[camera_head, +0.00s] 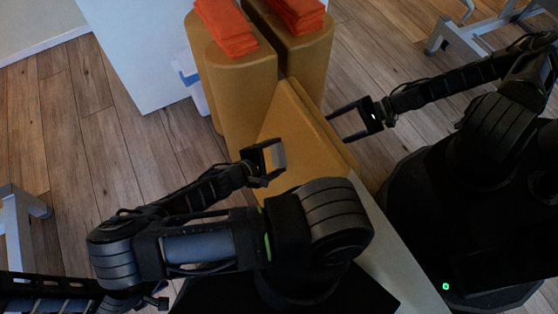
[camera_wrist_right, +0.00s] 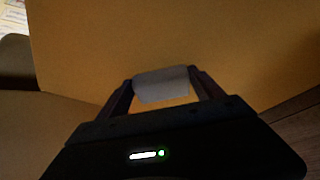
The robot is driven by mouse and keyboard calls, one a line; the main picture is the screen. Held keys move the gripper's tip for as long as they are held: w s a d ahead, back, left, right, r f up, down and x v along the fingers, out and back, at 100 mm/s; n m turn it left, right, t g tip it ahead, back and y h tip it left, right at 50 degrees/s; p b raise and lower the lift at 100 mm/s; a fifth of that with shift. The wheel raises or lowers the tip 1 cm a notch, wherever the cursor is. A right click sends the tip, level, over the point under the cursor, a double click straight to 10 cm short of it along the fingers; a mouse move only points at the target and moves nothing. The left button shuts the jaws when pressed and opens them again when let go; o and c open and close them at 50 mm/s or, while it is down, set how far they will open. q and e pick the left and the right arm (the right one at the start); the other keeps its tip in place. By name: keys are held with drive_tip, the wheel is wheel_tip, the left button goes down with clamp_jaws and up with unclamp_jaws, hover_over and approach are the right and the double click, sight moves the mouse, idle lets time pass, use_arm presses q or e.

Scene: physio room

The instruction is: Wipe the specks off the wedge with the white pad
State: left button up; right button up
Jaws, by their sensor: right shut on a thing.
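The tan wedge (camera_head: 292,118) slopes across the middle of the head view; its face also fills most of the right wrist view (camera_wrist_right: 190,40). In the right wrist view the pad (camera_wrist_right: 160,84) looks grey and sits across the gap between the fingertips, close to the wedge. I cannot tell if it touches. I can make out no specks.
Tan bolsters (camera_head: 237,95) stand behind the wedge, with folded orange towels (camera_head: 225,27) on top. A white panel (camera_head: 135,50) and a white-and-blue container (camera_head: 190,75) are at the upper left.

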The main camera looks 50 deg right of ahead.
sight(272, 147)
drive_tip(key=shift+w, duration=0.2)
drive_tip(key=shift+w+d+b, duration=0.15)
drive_tip(key=shift+w+d, duration=0.2)
drive_tip(key=shift+w, duration=0.4)
drive_tip(key=shift+w+d+b, duration=0.15)
drive_tip(key=shift+w+d, duration=0.15)
drive_tip(key=shift+w, duration=0.45)
drive_tip(key=shift+a, duration=0.1)
drive_tip(key=shift+w+a+r+p, duration=0.2)
drive_tip(key=shift+w+a+r, duration=0.1)
drive_tip(key=shift+a, duration=0.6)
drive_tip(key=shift+w+a+r+p, duration=0.15)
drive_tip(key=shift+w+a+r, duration=0.15)
drive_tip(key=shift+a, duration=0.6)
drive_tip(key=shift+w+a+r+p, duration=0.2)
drive_tip(key=shift+w+a+r, duration=0.1)
drive_tip(key=shift+a, duration=0.6)
drive_tip(key=a, duration=0.2)
drive_tip(key=w, duration=0.1)
drive_tip(key=shift+a+r, duration=0.35)
drive_tip(key=shift+a, duration=0.05)
drive_tip(key=shift+p, duration=0.3)
